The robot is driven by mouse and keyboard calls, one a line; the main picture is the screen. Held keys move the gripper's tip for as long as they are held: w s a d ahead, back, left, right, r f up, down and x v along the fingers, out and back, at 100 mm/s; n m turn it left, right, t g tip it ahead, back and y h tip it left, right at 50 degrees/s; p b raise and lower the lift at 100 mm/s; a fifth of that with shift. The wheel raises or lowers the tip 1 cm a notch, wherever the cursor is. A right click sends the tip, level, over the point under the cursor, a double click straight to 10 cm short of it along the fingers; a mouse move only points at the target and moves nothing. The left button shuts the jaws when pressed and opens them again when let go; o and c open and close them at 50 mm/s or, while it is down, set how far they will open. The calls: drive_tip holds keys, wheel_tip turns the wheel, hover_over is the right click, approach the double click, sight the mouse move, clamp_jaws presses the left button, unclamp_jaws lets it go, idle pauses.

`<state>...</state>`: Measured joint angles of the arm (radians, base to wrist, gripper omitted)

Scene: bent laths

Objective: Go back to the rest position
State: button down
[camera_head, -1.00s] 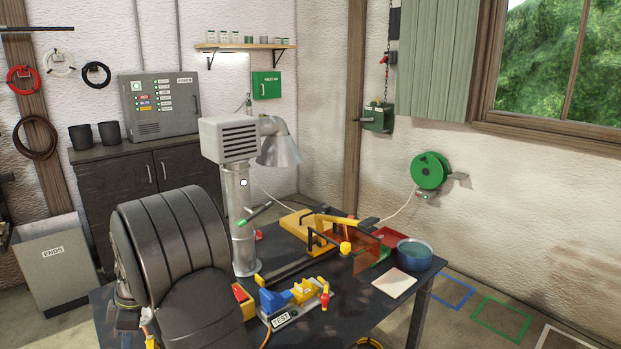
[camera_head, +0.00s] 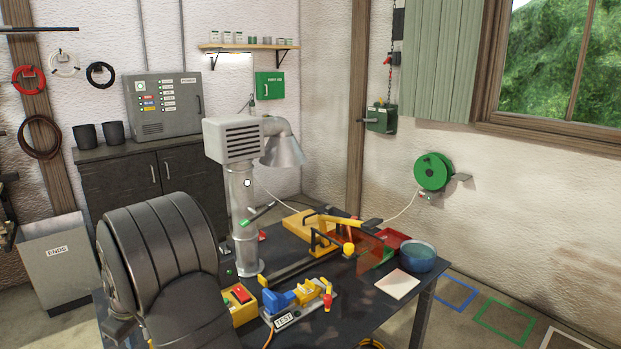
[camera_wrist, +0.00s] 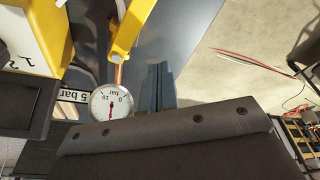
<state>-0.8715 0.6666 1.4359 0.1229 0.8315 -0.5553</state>
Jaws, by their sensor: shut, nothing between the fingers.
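My gripper (camera_wrist: 159,70) shows in the wrist view as two dark blue-grey fingers side by side, shut with nothing between them. Its dark housing with screws fills the bottom of that view. A round pressure gauge (camera_wrist: 111,103) and a yellow part (camera_wrist: 130,28) appear left of the fingers; I cannot tell how far apart they are from them. In the head view my big dark arm stands at the lower left and hides the left part of the workbench (camera_head: 353,318). The fingers cannot be made out there.
An ENDS bin (camera_head: 58,262) stands at left.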

drive_tip(key=m, duration=0.2)
drive_tip(key=a+m+t, duration=0.1)
drive_tip(key=shift+w+a+f+m, duration=0.1)
drive_tip(key=shift+w+f+m, duration=0.2)
drive_tip(key=shift+f+m, duration=0.1)
drive_tip(key=m, duration=0.1)
drive_tip(key=a+m, duration=0.1)
drive_tip(key=shift+w+a+f+m+t, duration=0.1)
drive_tip(key=shift+f+m+t, duration=0.15)
drive_tip(key=shift+m+t, duration=0.15)
drive_tip(key=shift+w+a, duration=1.35)
drive_tip(key=shift+w, duration=0.1)
drive_tip(key=shift+s, duration=0.1)
